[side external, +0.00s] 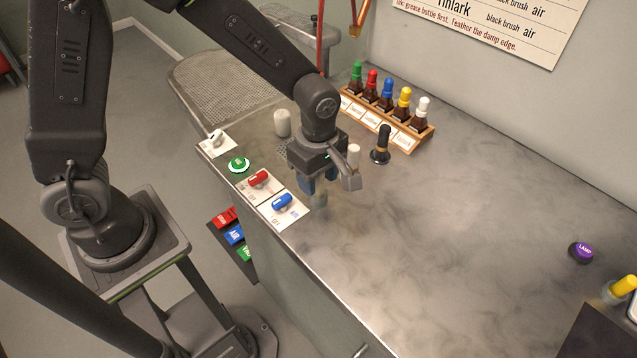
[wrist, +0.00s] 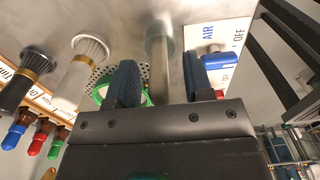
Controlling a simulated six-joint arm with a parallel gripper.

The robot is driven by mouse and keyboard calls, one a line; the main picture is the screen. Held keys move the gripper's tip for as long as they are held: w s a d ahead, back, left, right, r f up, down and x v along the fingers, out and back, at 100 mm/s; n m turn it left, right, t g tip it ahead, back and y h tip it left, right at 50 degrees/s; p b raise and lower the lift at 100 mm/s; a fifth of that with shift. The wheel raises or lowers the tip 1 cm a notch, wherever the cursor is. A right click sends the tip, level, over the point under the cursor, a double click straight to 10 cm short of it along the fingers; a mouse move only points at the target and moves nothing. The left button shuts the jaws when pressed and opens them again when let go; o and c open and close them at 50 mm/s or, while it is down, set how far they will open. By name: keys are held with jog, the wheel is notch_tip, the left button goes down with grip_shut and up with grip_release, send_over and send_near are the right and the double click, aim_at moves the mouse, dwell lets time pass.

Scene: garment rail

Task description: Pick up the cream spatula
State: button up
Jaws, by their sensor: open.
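My gripper (side external: 308,187) is open and points down over the metal counter near its front edge, by the blue lever. In the wrist view its two dark fingers (wrist: 162,80) stand on either side of a plain upright greyish-cream handle (wrist: 160,62) with a pale round base, apparently the cream spatula. The handle lies between the fingers with a gap on both sides. In the side view only a pale, blurred lower part (side external: 319,200) shows beneath my gripper; the rest is hidden.
A black-handled brush (side external: 381,146) and a pale-handled one (side external: 354,153) stand behind my gripper. A white cylinder (side external: 282,123) stands at left. Red (side external: 258,179) and blue (side external: 282,202) levers line the front edge. A bottle rack (side external: 416,140) stands at the back. The counter's right is largely clear.

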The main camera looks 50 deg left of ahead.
jog(key=shift+c, duration=0.2)
grip_shut()
dwell(0.3)
notch_tip(320, 180, up, 4)
jog(key=shift+r, duration=0.1)
jog(key=s+a+r, duration=0.1)
jog(key=a+r, duration=0.5)
jog(key=a, duration=0.5)
jog(key=shift+s+a+r, duration=0.25)
jog(key=shift+s+r, duration=0.15)
